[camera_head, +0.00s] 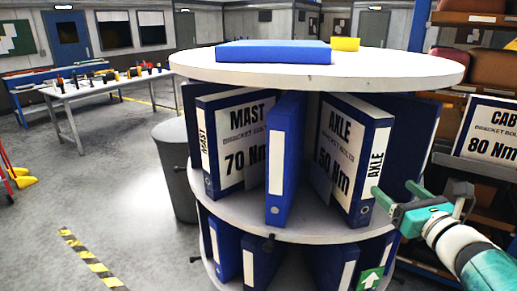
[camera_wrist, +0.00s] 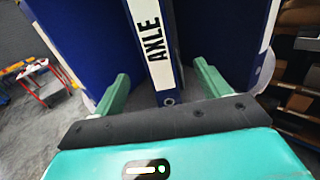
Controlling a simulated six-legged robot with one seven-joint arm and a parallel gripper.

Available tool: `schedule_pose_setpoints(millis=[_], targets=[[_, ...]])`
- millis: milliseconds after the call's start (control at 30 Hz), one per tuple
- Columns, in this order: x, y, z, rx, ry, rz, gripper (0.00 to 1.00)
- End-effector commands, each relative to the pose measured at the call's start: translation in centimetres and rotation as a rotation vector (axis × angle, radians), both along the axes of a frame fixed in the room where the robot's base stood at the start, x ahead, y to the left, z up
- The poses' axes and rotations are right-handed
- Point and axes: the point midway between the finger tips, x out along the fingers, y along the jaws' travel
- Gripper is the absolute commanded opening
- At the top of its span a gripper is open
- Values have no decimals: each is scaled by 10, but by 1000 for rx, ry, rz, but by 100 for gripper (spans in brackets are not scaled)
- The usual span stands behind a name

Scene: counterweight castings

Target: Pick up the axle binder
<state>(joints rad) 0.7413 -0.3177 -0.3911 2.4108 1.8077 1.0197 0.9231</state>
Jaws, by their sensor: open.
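The axle binder (camera_head: 345,150), blue with a white AXLE 50 Nm face label, stands upright on the upper shelf of a round rack. Its spine, marked AXLE, faces my gripper (camera_head: 395,188), which is at the lower right of it in the head view. In the wrist view the binder's spine (camera_wrist: 157,50) runs between the two green fingers of my gripper (camera_wrist: 161,75). The fingers are apart and I see a gap on each side of the spine. I cannot tell how far they reach along the binder.
The mast binder (camera_head: 240,140) and a plain-spined blue binder (camera_head: 284,160) stand left on the same shelf (camera_head: 240,215). The round top (camera_head: 400,68) overhangs it. More binders stand below. A CAB sign (camera_head: 490,130) and shelving are at right. Open floor lies left.

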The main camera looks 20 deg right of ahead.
Motion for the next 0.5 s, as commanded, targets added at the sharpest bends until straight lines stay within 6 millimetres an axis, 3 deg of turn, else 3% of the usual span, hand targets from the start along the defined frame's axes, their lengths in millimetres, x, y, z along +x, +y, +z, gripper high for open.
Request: schedule_pose_setpoints(millis=[167,500], targets=[[18,-6,0,3,0,0,75],[75,-14,0,0,0,1,75]])
